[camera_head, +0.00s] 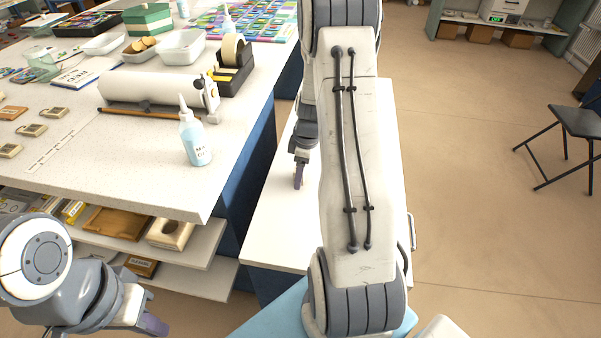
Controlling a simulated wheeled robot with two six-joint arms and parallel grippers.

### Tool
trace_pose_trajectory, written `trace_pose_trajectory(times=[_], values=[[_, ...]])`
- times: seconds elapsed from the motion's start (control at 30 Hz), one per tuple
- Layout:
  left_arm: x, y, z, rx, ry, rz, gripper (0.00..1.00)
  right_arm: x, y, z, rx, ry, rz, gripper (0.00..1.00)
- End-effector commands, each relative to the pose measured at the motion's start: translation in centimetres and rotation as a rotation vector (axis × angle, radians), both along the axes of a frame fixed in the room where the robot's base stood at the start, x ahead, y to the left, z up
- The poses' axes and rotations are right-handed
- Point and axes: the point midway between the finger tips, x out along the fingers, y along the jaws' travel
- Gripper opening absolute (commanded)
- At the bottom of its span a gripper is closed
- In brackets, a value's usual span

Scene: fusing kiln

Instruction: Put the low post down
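I cannot make out the low post anywhere in the camera_head view. My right gripper (299,174) shows only in part, over the white-topped unit (268,218) right of the bench; my own arm covers much of this area. Its finger points down, and I cannot tell whether it is open or holds something. My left gripper (150,323) is at the bottom left, below the bench's shelves, with a purplish finger showing. It is partly cut off by the lower edge, and its opening is not clear.
The speckled bench (120,185) carries a bottle (195,142) near its right edge, a paper roll (150,89), a tape dispenser (234,62) and several small blocks. Shelves (190,235) below hold boxes.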

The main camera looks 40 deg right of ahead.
Motion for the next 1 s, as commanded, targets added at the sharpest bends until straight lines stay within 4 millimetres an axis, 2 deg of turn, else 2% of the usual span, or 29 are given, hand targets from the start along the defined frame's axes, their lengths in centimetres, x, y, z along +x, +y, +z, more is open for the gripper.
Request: trace_pose_trajectory(times=[0.23, 0.7, 0.8, 1.0], values=[[0.0, 0.0, 0.4, 0.000, 0.000, 0.000, 0.00, 0.0, -0.1, 1.0, -0.001, -0.002, 0.000, 0.67], [0.0, 0.0, 1.5, 0.000, 0.000, 0.000, 0.00, -0.8, -0.8, 10.3, -0.002, -0.004, 0.000, 0.67], [0.0, 0.0, 1.6, 0.000, 0.000, 0.000, 0.00, -0.9, -0.9, 11.4, -0.002, -0.003, 0.000, 0.67], [0.0, 0.0, 1.6, 0.000, 0.000, 0.000, 0.00, -1.1, -0.9, 12.2, 0.000, 0.000, 0.000, 0.67]])
